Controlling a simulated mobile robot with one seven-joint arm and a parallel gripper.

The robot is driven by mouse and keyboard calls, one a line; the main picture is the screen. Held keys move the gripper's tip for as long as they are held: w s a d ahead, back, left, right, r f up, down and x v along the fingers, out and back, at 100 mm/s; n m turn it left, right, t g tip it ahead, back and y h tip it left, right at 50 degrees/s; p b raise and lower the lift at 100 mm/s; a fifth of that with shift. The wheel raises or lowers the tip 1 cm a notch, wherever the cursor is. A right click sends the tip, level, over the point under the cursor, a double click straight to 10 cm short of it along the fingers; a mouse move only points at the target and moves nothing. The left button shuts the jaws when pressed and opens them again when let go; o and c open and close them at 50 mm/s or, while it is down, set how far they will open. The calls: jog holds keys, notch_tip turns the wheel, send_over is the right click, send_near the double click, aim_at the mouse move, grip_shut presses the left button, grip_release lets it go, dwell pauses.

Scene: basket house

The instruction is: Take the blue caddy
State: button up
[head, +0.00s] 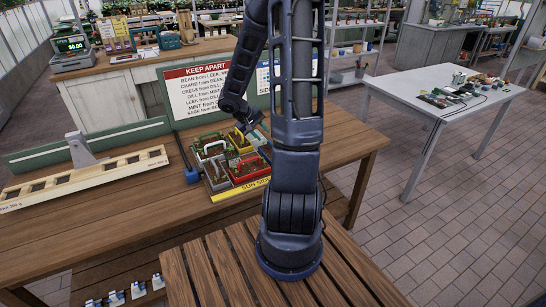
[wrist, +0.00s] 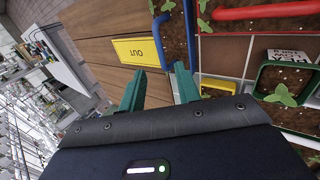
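In the wrist view, part of the blue caddy (wrist: 191,30) shows at the top, with a blue curved bar to its left that looks like its handle. Soil and a seedling show inside it, and its upper part is cut off. My gripper (wrist: 159,70) has its two green fingers spread, with no object clearly held between them. The fingertips lie just below the blue caddy in the picture; contact cannot be told.
A sign board (head: 208,92) stands behind.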

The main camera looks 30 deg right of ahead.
jog(key=shift+x, duration=2.75)
jog(key=shift+w+x, duration=0.2)
jog(key=shift+x, duration=1.1)
jog(key=shift+w+x, duration=0.15)
jog(key=shift+x, duration=1.15)
jog(key=shift+c, duration=0.2)
grip_shut()
